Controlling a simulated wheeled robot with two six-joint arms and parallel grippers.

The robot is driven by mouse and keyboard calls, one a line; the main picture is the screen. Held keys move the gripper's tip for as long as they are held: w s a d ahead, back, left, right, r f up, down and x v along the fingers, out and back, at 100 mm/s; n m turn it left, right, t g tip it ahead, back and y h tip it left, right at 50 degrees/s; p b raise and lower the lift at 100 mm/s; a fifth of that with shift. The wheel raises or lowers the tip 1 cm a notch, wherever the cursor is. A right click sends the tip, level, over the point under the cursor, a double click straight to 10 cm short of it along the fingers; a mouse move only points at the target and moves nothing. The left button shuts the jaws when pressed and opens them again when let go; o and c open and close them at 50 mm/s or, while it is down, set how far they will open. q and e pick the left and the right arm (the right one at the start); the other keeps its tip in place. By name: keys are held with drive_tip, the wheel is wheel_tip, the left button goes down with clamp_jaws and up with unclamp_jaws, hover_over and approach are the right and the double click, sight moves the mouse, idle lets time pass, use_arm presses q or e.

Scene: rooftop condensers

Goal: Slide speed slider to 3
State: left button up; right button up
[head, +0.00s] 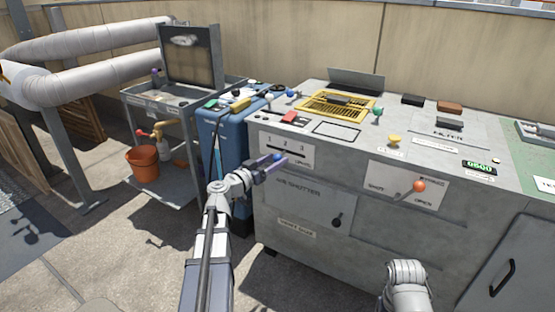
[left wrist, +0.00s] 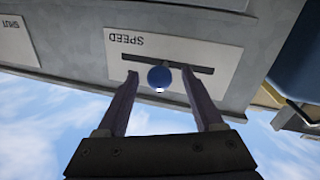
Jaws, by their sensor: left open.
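The speed slider has a round blue knob (head: 277,157) on a white panel (head: 299,161) on the front of the grey cabinet. The panel is marked 1, 2, 3 from left to right. In the left wrist view the panel appears upside down, and the knob (left wrist: 160,78) stands near the middle of the dark slot (left wrist: 196,69). My left gripper (head: 272,164) is open at the panel. Its two fingers (left wrist: 154,92) stand on either side of the knob, with gaps visible. Only part of my right arm shows at the bottom of the head view; its gripper is out of view.
An orange-knobbed lever (head: 418,186) sits right of the slider on the cabinet front. Green (head: 377,112) and yellow (head: 394,139) knobs are on top. A black handle (head: 337,220) is below. A blue bin (head: 222,140) and a cart (head: 172,183) stand left.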

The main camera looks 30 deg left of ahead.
use_arm(q)
drive_tip(key=shift+x, duration=0.95)
clamp_jaws()
drive_tip(key=shift+s+d, duration=0.1)
idle(0.7)
